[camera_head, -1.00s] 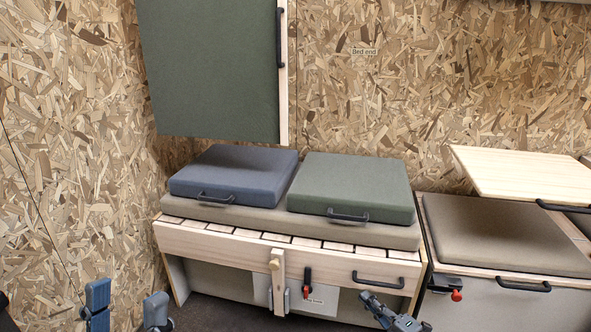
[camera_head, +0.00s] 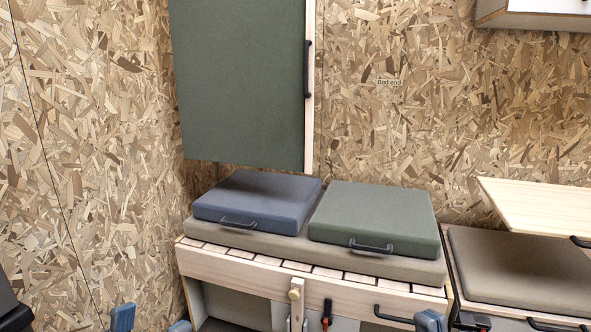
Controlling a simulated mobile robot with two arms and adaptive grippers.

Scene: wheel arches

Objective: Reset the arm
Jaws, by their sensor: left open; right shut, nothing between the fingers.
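My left gripper (camera_head: 151,321) shows at the bottom edge left of centre. Its two blue fingertips stand apart with nothing between them, and the rest of it is cut off by the frame. My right gripper (camera_head: 430,320) shows at the bottom edge right of centre, in front of the bench's right part. Only a blue fingertip part of it is in view; it is shut and holds nothing visible. Most of both arms is out of the picture.
A wooden bench (camera_head: 240,262) carries a blue cushion (camera_head: 258,200) and a green cushion (camera_head: 375,215). A green panel (camera_head: 240,80) hangs above. A wooden board (camera_head: 535,205) juts out over a second bench with a beige cushion (camera_head: 520,270) at right.

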